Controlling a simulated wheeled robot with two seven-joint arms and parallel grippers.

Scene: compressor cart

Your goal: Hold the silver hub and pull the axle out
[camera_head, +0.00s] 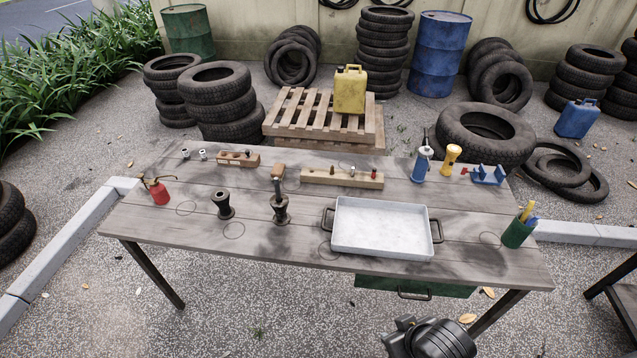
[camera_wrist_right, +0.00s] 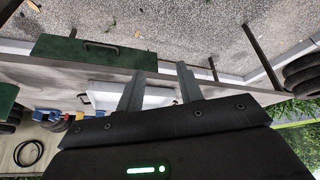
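I cannot surely tell the silver hub and its axle at this size. A small silver piece (camera_head: 350,168) sits on a long wooden block (camera_head: 318,177) at the back middle of the bench. Two small silver and dark fittings (camera_head: 195,154) stand at the back left. A dark stand (camera_head: 281,211) holds an upright tool with a brown wooden head. A shorter dark flanged stand (camera_head: 223,206) is left of it. My right gripper (camera_wrist_right: 160,88) is open and empty, in front of the bench edge and apart from everything. My left gripper is not in view.
A white tray (camera_head: 338,246) with handles fills the front middle of the wooden bench (camera_head: 160,234). A red oil can (camera_head: 158,190) is left; a blue bottle (camera_head: 421,166), yellow flashlight (camera_head: 450,160) and green pen cup (camera_head: 517,234) are right. A green drawer (camera_head: 450,290) hangs below.

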